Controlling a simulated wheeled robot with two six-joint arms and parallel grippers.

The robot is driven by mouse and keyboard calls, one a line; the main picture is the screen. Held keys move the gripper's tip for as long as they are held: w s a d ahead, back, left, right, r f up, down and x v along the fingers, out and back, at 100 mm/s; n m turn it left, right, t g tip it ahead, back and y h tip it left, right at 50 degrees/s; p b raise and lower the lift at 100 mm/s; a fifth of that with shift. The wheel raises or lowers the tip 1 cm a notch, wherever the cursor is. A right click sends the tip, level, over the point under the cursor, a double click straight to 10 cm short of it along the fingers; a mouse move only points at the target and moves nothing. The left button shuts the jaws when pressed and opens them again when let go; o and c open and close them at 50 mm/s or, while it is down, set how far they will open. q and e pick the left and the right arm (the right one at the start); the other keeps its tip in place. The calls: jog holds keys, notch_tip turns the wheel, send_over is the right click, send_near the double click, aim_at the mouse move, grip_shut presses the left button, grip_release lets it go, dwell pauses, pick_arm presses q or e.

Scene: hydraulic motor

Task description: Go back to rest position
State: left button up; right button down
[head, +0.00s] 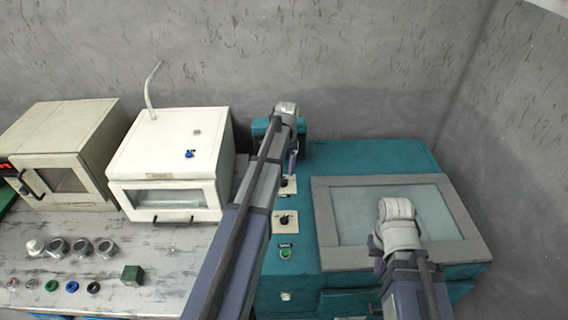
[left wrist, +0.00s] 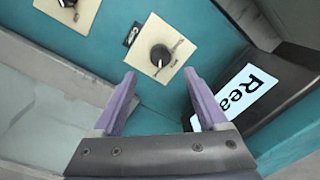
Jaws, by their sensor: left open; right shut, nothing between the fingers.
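My left gripper (head: 292,161) reaches over the teal machine (head: 380,155) near its back left corner in the head view. In the left wrist view its two purple fingers (left wrist: 160,76) are apart with nothing held between them. Past the fingertips is a black knob (left wrist: 160,55) on a cream plate, apart from the fingers. My right gripper (head: 379,264) is low over the front of the machine's framed glass lid (head: 340,262). It is shut and empty, and mostly hidden behind its own wrist.
A display (left wrist: 245,95) reading "Rea" is close to the left fingers. Two knob plates (head: 285,222) and a green button (head: 285,254) line the machine's left side. A white box (head: 170,150) and beige oven (head: 65,150) stand left. Walls close the back and right.

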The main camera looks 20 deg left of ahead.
dwell(0.3)
pick_arm(q)
jog(key=shift+s+d, duration=0.1)
jog(key=shift+d, duration=0.15)
jog(key=s+d, duration=0.3)
jog(key=d, duration=0.2)
jog(key=s+d+f+b, duration=0.1)
jog(key=s+d, duration=0.2)
jog(key=d, duration=0.2)
jog(key=s+d+b, duration=0.1)
jog(key=s+d, duration=0.3)
jog(key=d, duration=0.1)
jog(key=shift+s+f, duration=0.1)
jog(key=shift+f, duration=0.3)
jog(key=shift+n+y, duration=0.3)
jog(key=shift+n, duration=0.2)
jog(key=s+d, duration=0.3)
jog(key=s, duration=0.2)
jog(key=s+d+f+b, duration=0.1)
jog(key=s+d, duration=0.3)
jog(key=s, duration=0.1)
jog(key=s+d, duration=0.4)
jog(key=s, duration=0.1)
jog(key=shift+f+b, duration=0.25)
jog(key=shift+b, duration=0.05)
